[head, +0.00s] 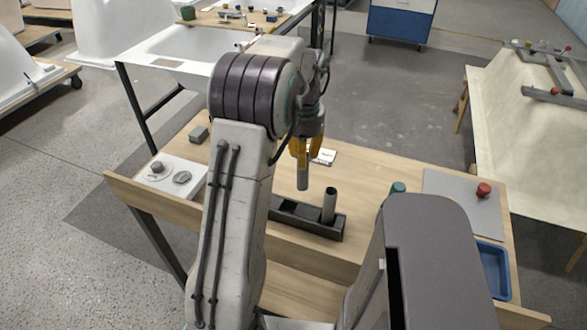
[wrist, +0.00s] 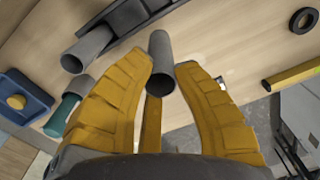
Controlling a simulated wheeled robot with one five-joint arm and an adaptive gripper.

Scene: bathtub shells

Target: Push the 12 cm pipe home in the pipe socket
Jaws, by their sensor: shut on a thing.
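My gripper (head: 305,150) has yellow fingers and is shut on a grey pipe (head: 303,174), which hangs upright below it, above the workbench. In the wrist view the pipe (wrist: 160,52) shows its open round end between the fingertips of my gripper (wrist: 163,75). A long dark rack (head: 290,211) with compartments lies on the bench below and in front of the held pipe. A second grey pipe (head: 329,205) stands in its right end; it also shows in the wrist view (wrist: 90,46). I cannot tell which part is the pipe socket, nor which pipe is 12 cm.
A teal cylinder (head: 398,187) stands right of the rack, partly behind my body. A grey mat with a red knob (head: 483,190) and a blue tray (head: 493,268) are at the right. A white board (head: 190,182) with small parts and a dark block (head: 199,134) are at the left.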

